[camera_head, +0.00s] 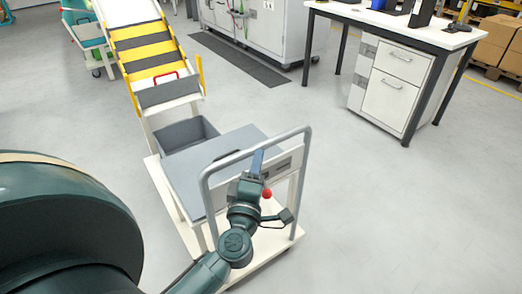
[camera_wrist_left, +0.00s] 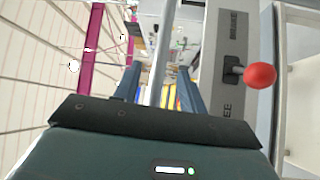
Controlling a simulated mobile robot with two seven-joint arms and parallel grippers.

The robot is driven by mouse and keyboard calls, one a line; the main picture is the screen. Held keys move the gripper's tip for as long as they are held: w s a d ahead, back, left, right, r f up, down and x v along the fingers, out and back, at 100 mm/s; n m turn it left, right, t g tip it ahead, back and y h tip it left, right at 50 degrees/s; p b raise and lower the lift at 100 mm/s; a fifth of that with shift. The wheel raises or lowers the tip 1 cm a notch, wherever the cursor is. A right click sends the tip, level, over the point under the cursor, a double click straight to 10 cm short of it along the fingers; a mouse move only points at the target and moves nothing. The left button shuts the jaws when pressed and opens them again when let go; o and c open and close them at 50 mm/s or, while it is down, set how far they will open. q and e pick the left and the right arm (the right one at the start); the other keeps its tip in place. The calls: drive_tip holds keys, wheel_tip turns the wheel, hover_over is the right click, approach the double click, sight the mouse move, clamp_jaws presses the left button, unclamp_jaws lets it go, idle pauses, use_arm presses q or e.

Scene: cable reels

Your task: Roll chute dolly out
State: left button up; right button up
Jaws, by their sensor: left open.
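The dolly (camera_head: 195,178) is a pale cart with a grey top panel, standing at the foot of the sloped chute (camera_head: 150,50) with its yellow and dark stripes. Its grey tube handle (camera_head: 303,160) rises at the near right end. My left gripper (camera_head: 257,163) is at that handle end. In the left wrist view its blue fingers (camera_wrist_left: 158,85) are apart, with the handle bar (camera_wrist_left: 166,50) showing between them; contact cannot be told. A red brake knob (camera_head: 267,193) sits beside the gripper; it also shows in the wrist view (camera_wrist_left: 260,75) by lettering reading BRAKE. My right gripper is not in view.
A grey bin (camera_head: 187,135) sits between the panel and the chute's foot. A workbench with a drawer cabinet (camera_head: 391,85) stands back right, a grey cabinet (camera_head: 265,30) and dark mat (camera_head: 238,58) behind. Open floor (camera_head: 400,220) lies right of the dolly.

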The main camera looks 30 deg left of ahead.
use_arm(q)
drive_tip(key=x, duration=0.4)
drive_tip(key=shift+w+a, duration=0.1)
drive_tip(key=shift+w, duration=0.3)
clamp_jaws()
